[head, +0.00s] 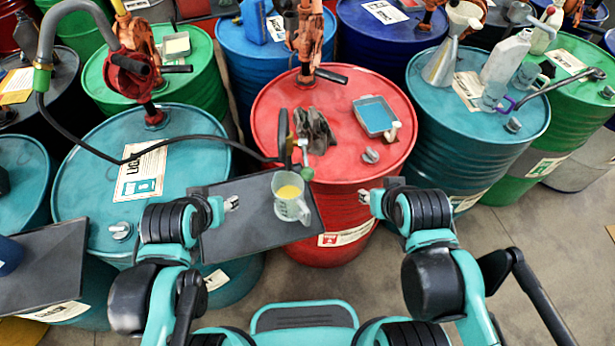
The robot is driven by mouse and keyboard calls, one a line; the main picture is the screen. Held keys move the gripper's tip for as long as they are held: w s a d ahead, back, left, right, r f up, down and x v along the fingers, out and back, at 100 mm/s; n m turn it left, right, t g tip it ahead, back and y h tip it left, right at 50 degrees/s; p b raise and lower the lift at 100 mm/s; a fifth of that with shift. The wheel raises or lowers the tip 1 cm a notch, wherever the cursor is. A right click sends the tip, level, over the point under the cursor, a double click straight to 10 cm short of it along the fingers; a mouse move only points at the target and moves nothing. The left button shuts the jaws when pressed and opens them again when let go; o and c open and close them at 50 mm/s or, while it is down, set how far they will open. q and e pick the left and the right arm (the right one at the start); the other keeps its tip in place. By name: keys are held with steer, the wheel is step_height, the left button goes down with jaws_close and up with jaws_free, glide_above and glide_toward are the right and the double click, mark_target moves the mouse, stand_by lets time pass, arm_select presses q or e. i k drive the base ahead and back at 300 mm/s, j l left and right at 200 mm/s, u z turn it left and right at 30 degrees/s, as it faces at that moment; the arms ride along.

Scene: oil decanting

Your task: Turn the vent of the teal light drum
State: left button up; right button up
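A teal drum (88,178) stands at the left, with a pump, a hose and a paper label (140,172) on its lid. The label's wording is too small to read surely. A small grey vent cap (121,230) sits near the lid's front edge. A second teal drum (440,104) stands at the right, with a similar cap (513,125). My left gripper (232,203) is over the dark tray, right of the left drum's vent and apart from it. My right gripper (364,197) is in front of the red drum. Both look empty; their finger gaps are unclear.
A clear jug (291,205) with yellow liquid stands on the dark tray (240,243), between my grippers. The black hose (185,140) crosses the left drum's lid. A red drum (275,105) with a rag and blue tray stands centrally. Floor is clear at right.

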mark_target(122, 229)
steer(key=k+l+u, duration=0.1)
steer(key=u, duration=1.35)
steer(key=i+u, duration=0.15)
steer(key=i+j+z, duration=0.15)
steer(key=z, duration=0.35)
